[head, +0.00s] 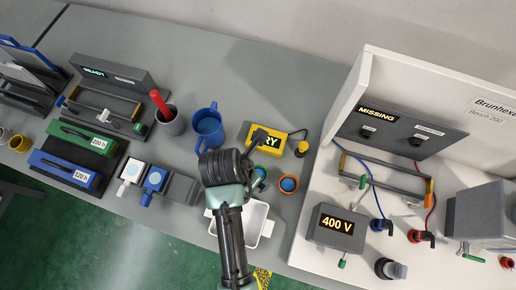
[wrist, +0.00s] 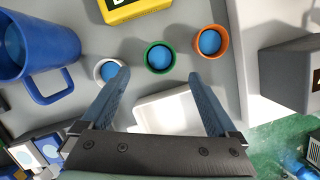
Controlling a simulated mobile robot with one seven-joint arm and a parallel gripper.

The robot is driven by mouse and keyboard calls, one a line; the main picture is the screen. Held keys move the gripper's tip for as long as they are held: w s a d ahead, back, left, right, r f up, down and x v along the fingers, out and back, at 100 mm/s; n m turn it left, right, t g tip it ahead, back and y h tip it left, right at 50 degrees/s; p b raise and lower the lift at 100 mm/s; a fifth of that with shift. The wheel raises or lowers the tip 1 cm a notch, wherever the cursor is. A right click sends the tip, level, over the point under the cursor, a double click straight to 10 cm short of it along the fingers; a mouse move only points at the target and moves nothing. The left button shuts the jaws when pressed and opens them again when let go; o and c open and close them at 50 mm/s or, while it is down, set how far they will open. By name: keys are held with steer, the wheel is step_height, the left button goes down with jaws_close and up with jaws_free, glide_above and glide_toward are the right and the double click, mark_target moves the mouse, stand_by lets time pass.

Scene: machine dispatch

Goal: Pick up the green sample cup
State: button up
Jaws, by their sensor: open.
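The green sample cup (wrist: 160,57) stands upright in the wrist view with blue contents. A white cup (wrist: 107,70) is to its left and an orange cup (wrist: 211,42) to its right, both also with blue inside. My gripper (wrist: 158,76) is open and empty; its two blue fingers spread on either side of the green cup's position, the left fingertip overlapping the white cup in the picture. In the head view the green cup (head: 260,174) is partly hidden by my arm, next to the orange cup (head: 288,184). The white cup is hidden there.
A white tray (wrist: 150,107) lies close below the cups. A blue mug (wrist: 38,45) stands left and a yellow box (head: 282,141) behind. A white machine panel (head: 345,110) rises to the right. Bare grey table lies beyond the yellow box.

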mark_target(261, 170)
steer(key=shift+w+d+p+x, duration=0.15)
steer(key=shift+p+x, duration=0.15)
steer(key=shift+x, duration=1.55)
steer(key=shift+w+d+p+x, duration=0.15)
steer(key=shift+p+x, duration=0.15)
steer(key=shift+x, duration=1.5)
steer(key=shift+a+r, duration=0.1)
steer(key=shift+a, duration=0.05)
steer(key=c, duration=1.4)
